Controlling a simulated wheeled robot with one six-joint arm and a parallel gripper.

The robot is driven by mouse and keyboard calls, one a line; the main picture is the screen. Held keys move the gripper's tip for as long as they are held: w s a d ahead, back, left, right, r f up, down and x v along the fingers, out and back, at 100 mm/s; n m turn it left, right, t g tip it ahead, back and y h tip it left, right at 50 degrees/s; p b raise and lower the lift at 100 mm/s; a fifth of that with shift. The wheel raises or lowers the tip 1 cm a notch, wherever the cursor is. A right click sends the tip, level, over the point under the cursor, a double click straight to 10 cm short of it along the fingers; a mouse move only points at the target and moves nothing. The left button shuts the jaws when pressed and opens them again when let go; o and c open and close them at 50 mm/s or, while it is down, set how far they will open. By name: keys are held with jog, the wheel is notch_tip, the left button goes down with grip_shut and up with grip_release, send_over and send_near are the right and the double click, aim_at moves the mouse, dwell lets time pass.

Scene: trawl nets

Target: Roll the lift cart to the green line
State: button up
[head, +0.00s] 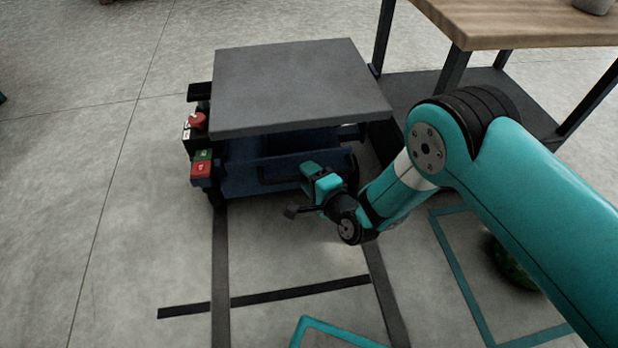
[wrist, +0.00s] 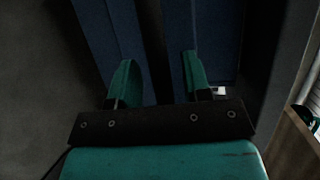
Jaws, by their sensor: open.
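The lift cart (head: 272,165) has a flat dark grey top over a blue base and stands on dark floor rails. A dark handle bar (head: 275,181) runs along its near side. My gripper (head: 312,172) is at the right part of this side, close to the bar. In the wrist view my gripper (wrist: 158,78) is open, its two teal fingers apart against the cart's blue side (wrist: 110,35), with a dark strip between them. I cannot tell whether they touch the bar. No plainly green line shows; teal outlines (head: 455,270) mark the floor.
A red knob (head: 197,121) and a red and green button box (head: 201,165) sit on the cart's left. A wood-topped table (head: 530,25) with dark legs stands close at right. A black cross line (head: 265,297) crosses the rails. The floor at left is clear.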

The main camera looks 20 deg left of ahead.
jog(key=shift+w+a, duration=0.2)
jog(key=shift+w, duration=0.05)
grip_shut()
